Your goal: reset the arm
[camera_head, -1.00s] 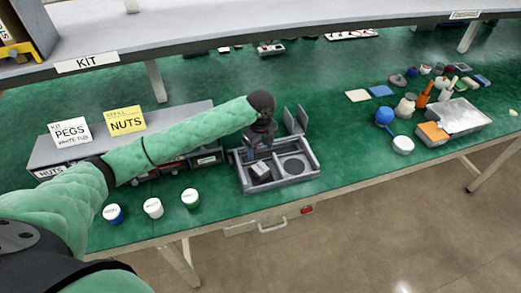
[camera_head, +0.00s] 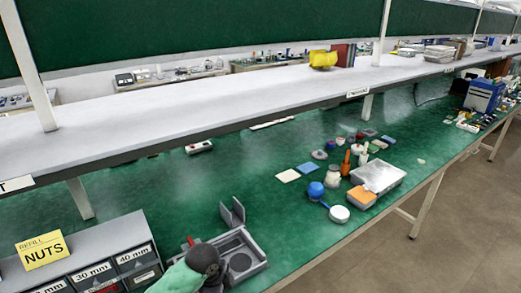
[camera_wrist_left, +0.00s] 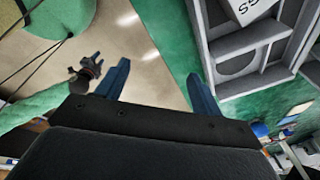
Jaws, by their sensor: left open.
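My left arm comes in at the bottom of the head view, its dark wrist in front of a grey compartmented tray (camera_head: 262,266). In the left wrist view my left gripper (camera_wrist_left: 158,86) is open, with nothing between its two blue-grey fingers. The same tray (camera_wrist_left: 281,76) is at the upper right there, beside the right finger, with a white lettered box (camera_wrist_left: 250,10) in it. My right gripper (camera_wrist_left: 86,68) shows small at the left of the wrist view, over the floor; its jaw opening is unclear. The left fingers are hidden in the head view.
A drawer unit (camera_head: 105,270) with a yellow NUTS card (camera_head: 43,251) stands left of the tray. A long shelf (camera_head: 200,100) crosses behind. Green bench between is mostly clear.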

